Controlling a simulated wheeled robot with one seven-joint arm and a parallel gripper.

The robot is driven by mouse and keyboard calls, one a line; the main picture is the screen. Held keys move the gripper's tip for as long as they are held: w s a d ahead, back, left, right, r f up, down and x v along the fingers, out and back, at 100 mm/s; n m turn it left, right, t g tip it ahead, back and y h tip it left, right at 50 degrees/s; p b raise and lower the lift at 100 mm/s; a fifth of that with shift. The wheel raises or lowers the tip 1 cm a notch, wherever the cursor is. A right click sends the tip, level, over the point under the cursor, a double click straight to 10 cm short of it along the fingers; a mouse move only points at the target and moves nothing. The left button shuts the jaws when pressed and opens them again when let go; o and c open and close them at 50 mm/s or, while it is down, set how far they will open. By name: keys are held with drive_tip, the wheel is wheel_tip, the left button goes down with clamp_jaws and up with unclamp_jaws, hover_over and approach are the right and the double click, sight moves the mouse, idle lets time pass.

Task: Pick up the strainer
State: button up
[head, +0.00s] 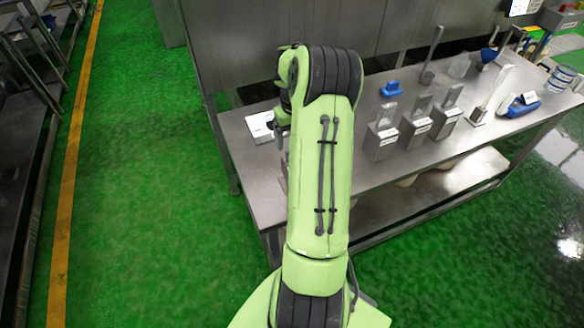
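I cannot pick out the strainer for certain in the head view; part of the table is hidden behind my green arm. My gripper (278,128) shows only in part as a dark shape at the left side of the arm's far end. It is over the left end of the steel table (250,160), close to a white box-like item (260,127). The arm hides much of the gripper, so I cannot see whether its fingers are apart or hold anything. A blue funnel-like item (488,55) stands at the table's far right.
Several metal holders (381,142) stand right of my arm. Behind them are a small blue item (392,89) and an upright grey tool (432,52). A blue tray-like item (523,106) and a tub (559,79) are further right. Green floor left of the table is clear.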

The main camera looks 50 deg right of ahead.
wheel_tip(320, 180, down, 7)
drive_tip(key=shift+r, duration=0.15)
drive_tip(key=shift+c, duration=1.4)
drive_tip(key=c, duration=1.2)
